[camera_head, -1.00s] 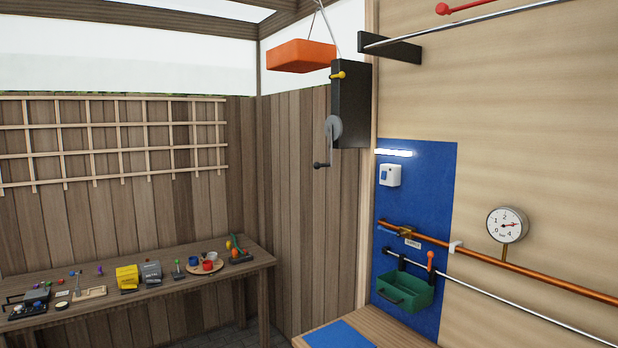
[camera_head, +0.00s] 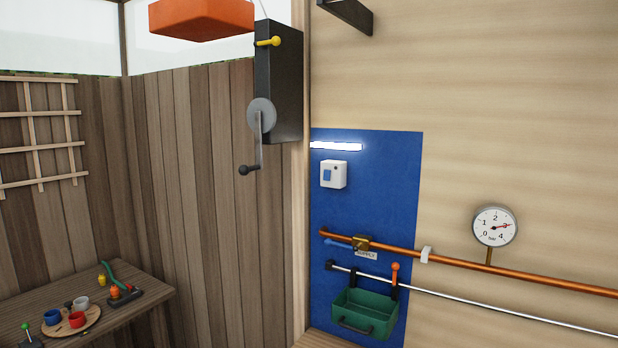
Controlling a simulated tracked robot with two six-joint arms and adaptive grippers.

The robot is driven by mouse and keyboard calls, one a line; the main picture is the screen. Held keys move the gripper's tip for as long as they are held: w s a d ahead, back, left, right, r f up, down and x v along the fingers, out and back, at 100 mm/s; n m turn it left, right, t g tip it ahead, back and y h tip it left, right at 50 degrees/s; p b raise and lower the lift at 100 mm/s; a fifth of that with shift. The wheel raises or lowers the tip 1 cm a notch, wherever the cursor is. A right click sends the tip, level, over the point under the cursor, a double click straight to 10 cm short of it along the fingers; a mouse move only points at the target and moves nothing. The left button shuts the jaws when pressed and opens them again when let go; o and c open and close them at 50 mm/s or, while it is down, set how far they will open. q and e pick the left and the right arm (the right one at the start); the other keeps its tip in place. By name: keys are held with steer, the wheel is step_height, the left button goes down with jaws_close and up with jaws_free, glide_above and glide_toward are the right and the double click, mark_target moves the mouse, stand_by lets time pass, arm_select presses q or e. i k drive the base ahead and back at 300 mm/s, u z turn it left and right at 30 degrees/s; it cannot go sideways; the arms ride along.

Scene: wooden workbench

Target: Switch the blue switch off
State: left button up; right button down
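The blue switch (camera_head: 327,175) is a small blue rocker on a white box (camera_head: 340,174). The box is fixed to the blue wall panel (camera_head: 385,190), right of the crank box and just under a white light bar (camera_head: 336,147) that glows brightly. The rocker's tilt is too small to tell. Neither of my grippers shows in the head view.
A black crank box (camera_head: 278,85) with a handle hangs left of the panel, beside an orange block (camera_head: 202,18). A copper pipe (camera_head: 560,285) with a gauge (camera_head: 494,226) and a green bin (camera_head: 366,313) are below the switch. A cluttered workbench (camera_head: 135,310) stands lower left.

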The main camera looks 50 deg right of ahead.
mark_target(326, 176)
steer(key=z, duration=0.3)
steer(key=i, duration=0.8)
steer(key=z, duration=0.6)
steer(key=k, duration=0.9)
steer(key=z, duration=0.2)
steer(key=i, duration=0.85)
